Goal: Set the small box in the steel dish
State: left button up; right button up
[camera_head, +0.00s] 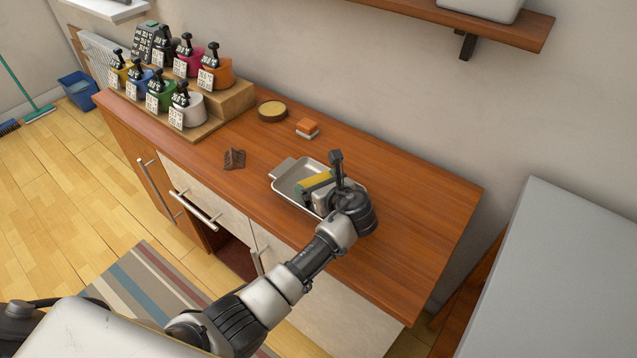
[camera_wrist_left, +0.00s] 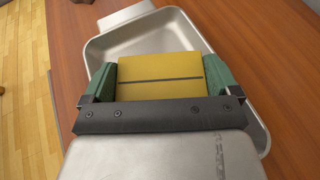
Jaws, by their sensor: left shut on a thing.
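The small box is yellow with a dark line across it, and it shows in the left wrist view (camera_wrist_left: 160,68) between two green finger pads. My left gripper (camera_wrist_left: 160,82) is shut on its two sides. In the head view the box (camera_head: 317,180) is over the steel dish, partly hidden by my gripper (camera_head: 312,188). The steel dish (camera_head: 284,180) is a shallow metal tray with a flat handle tab, lying on the wooden counter; its rim also shows in the left wrist view (camera_wrist_left: 108,44). I cannot tell whether the box touches the dish floor. My right gripper is out of view.
An orange and white block (camera_head: 307,127) and a round brown-and-yellow tin (camera_head: 272,111) stand behind the dish. A small brown folded item (camera_head: 234,159) lies to the left. A wooden stand (camera_head: 232,101) holds several coloured containers. The counter's right part (camera_head: 420,220) is clear.

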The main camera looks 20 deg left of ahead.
pick_arm(q)
jog(key=shift+f, duration=0.2)
dwell(0.3)
jog(key=o, duration=0.7)
jog(key=shift+f, duration=0.1)
jog(key=shift+s, duration=0.1)
jog(key=v, duration=1)
jog(key=shift+s+d+r+p, duration=0.2)
jog(key=shift+d+r+p, duration=0.05)
jog(key=shift+p, duration=0.1)
grip_shut()
dwell(0.8)
